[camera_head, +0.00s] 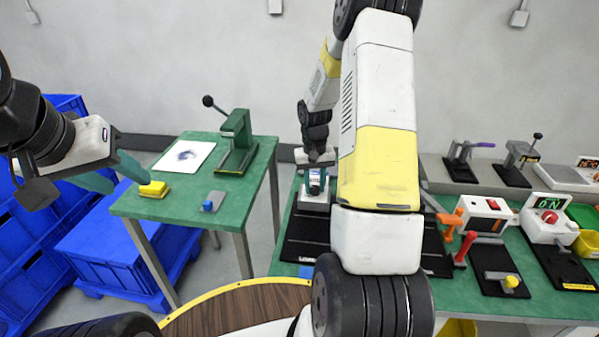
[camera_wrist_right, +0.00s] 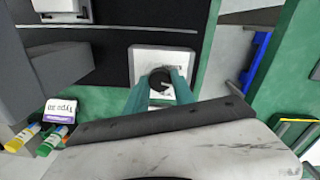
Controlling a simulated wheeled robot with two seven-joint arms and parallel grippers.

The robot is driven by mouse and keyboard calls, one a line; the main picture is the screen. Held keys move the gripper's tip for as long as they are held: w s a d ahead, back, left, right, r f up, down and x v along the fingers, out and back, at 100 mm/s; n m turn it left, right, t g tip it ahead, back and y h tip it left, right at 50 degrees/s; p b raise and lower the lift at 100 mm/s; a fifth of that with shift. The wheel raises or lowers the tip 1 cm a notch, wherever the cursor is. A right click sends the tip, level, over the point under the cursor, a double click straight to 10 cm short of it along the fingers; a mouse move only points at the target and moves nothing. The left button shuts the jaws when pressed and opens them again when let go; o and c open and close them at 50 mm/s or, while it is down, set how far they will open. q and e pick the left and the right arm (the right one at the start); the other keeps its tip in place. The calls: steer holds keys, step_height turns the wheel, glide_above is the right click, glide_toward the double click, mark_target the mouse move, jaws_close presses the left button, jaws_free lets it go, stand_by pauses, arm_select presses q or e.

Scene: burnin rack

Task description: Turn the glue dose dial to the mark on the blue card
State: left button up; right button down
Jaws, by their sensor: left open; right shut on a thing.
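The glue dose dial shows in the right wrist view as a round black knob (camera_wrist_right: 160,80) on a white plate with dark marks (camera_wrist_right: 145,58). My right gripper (camera_wrist_right: 161,88) has its teal fingers shut on the knob from both sides. In the head view my right gripper (camera_head: 316,178) points down onto a white unit (camera_head: 314,203) on the green bench, and my forearm covers much of the area beside it. My left gripper (camera_head: 118,176) is open and empty, left of the small green table. A small blue piece (camera_head: 306,271) at the bench's front edge may be the blue card; no mark on it is readable.
A white box labelled "Type 20" (camera_wrist_right: 62,105) and small bottles (camera_wrist_right: 50,140) lie near the dial. Levers and a red-button unit (camera_head: 487,208) stand to the right. The green table (camera_head: 180,205) holds a press (camera_head: 236,140) and a yellow block (camera_head: 153,189).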

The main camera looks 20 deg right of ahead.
mark_target(314, 188)
steer(key=n, duration=0.4)
steer(key=shift+n, duration=1.9)
steer(key=c, duration=1.1)
jaws_free()
steer(key=shift+o, duration=0.2)
steer(key=shift+r, duration=0.1)
step_height(314, 188, up, 8)
steer(key=shift+a+f, duration=0.1)
steer(key=shift+f, duration=0.1)
